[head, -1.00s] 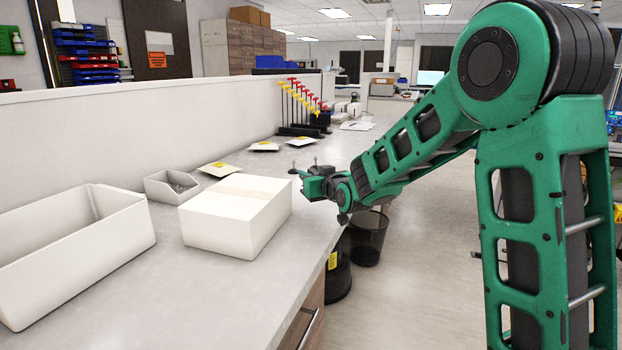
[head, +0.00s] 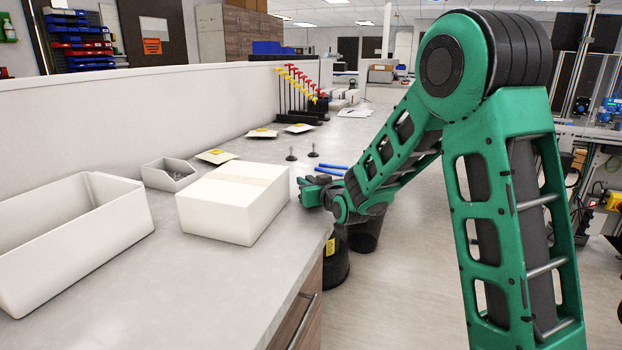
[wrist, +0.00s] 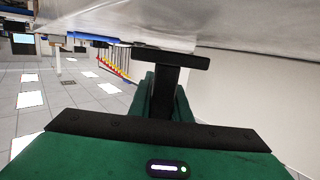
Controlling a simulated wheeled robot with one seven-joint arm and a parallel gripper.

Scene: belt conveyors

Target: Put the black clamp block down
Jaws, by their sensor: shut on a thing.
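The black clamp block (wrist: 172,58) shows in the wrist view as a dark bar with a stem, between the green fingers of my gripper (wrist: 163,90). My gripper is shut on it. The bench surface fills the top of that inverted view, close to the block; I cannot tell whether they touch. In the head view my gripper (head: 310,188) is low over the bench's right edge, right of the white box. The block is hard to make out there.
A closed white box (head: 225,212) stands left of my gripper, with a small grey bin (head: 168,176) and a large open white bin (head: 120,220) further left. Black waste bins (head: 367,232) stand below the edge.

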